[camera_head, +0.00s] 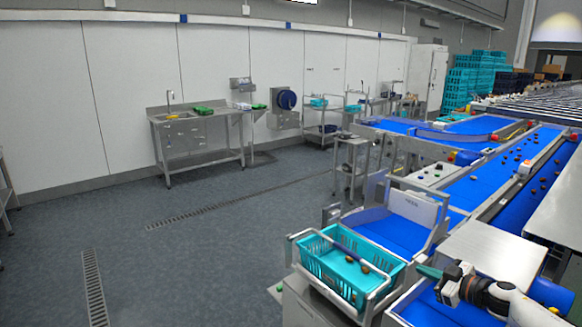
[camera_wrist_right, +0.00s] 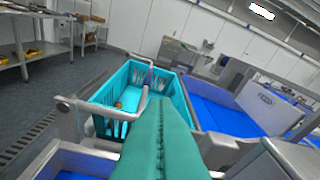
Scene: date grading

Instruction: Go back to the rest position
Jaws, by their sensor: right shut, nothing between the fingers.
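My right gripper (camera_head: 424,271) is at the lower right of the head view, its arm coming in from the right edge. Its teal fingers are pressed together with nothing between them; they also fill the lower middle of the right wrist view (camera_wrist_right: 162,125). The fingers point left, toward the teal crate (camera_head: 322,271), and are apart from it in the head view. The crate holds a few brown dates (camera_head: 364,267) and also shows in the right wrist view (camera_wrist_right: 106,93). My left gripper is not in view.
A metal frame with a raised bar (camera_head: 291,250) surrounds the crate. Blue conveyor belts (camera_head: 478,188) with scattered dates run behind my right gripper. A steel plate (camera_head: 495,248) lies close beside it. A sink table (camera_head: 185,132) stands at the far wall. The grey floor at left is clear.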

